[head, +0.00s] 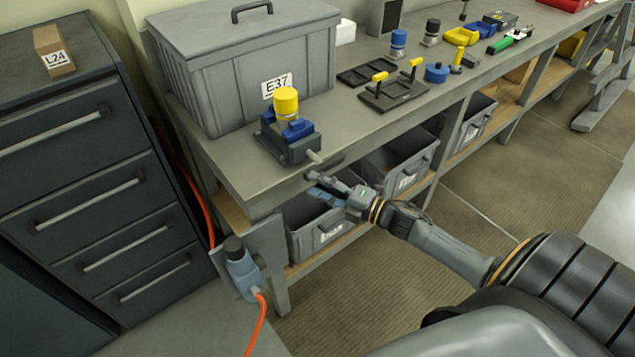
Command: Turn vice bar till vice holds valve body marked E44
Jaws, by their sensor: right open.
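The vice (285,150) sits at the near edge of the workbench, with a dark grey base and blue jaws. A yellow-topped part (286,102) stands upright between the blue jaws; I cannot read an E44 mark on it, nor tell if the jaws press on it. A pale stub (314,157) sticks out of the vice's front, perhaps part of its bar. My right gripper (314,185) is open and empty, just below and in front of this stub, apart from the vice. My left gripper is not in view.
A grey lidded box (245,75) labelled E37 stands behind the vice. Black trays and blue and yellow parts lie farther right on the bench (345,125). Grey bins (318,228) sit on the shelf below. A drawer cabinet (85,180) stands left.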

